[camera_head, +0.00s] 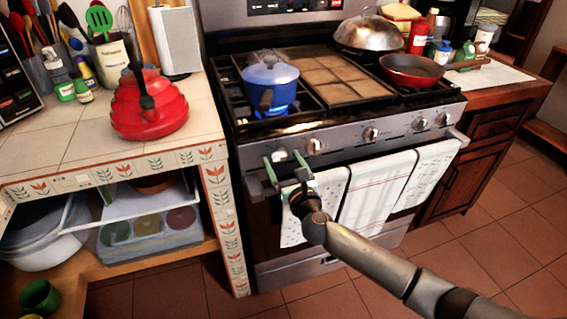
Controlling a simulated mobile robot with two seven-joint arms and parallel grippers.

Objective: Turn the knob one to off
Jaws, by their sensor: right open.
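The stove (350,135) has a row of several silver knobs along its front panel. The leftmost knob (280,155) shows between the fingertips of my right gripper. The second knob (314,146) is just right of the gripper. My right gripper (284,157) is open, with its two greenish fingers pointing up at the panel. I cannot tell whether the fingers touch the leftmost knob. A blue pot (270,75) sits on the front left burner, with a blue flame (287,112) under it. My left gripper is not in view.
Towels (378,190) hang from the oven handle, behind and right of my right gripper. A red kettle (148,108) stands on the tiled counter (50,150) at left. A red pan (412,70) and a domed metal lid (369,33) are on the right burners. Floor is clear at lower right.

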